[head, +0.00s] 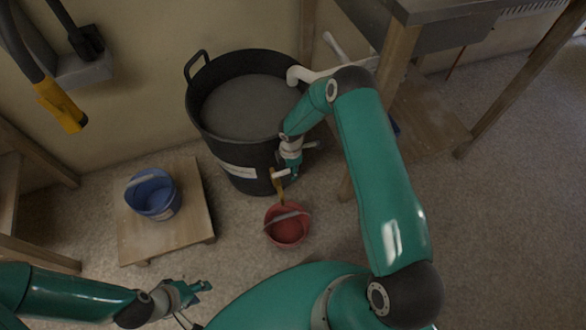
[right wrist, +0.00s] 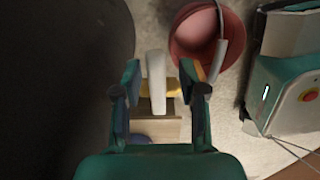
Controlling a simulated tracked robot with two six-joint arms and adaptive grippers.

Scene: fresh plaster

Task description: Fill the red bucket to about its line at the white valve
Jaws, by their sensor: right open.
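The red bucket (head: 287,231) stands on the floor under the brass spout (head: 279,188) of the black tub (head: 245,150). Its handle lies across its mouth; no fill line or liquid level can be made out. The white valve handle (head: 281,174) is at the tub's lower front. In the right wrist view the handle (right wrist: 156,82) lies between the fingers of my right gripper (right wrist: 160,92), which is open with gaps on both sides. The red bucket (right wrist: 196,44) shows beyond the fingers. My left gripper (head: 200,288) is low at the left, away from everything; its fingers are too small to judge.
A blue bucket (head: 153,193) stands on a low wooden platform (head: 191,226) at the left. The tub holds grey liquid, and a white pipe (head: 310,74) reaches over its rim. A workbench (head: 440,35) stands at the back right. The floor at the right is clear.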

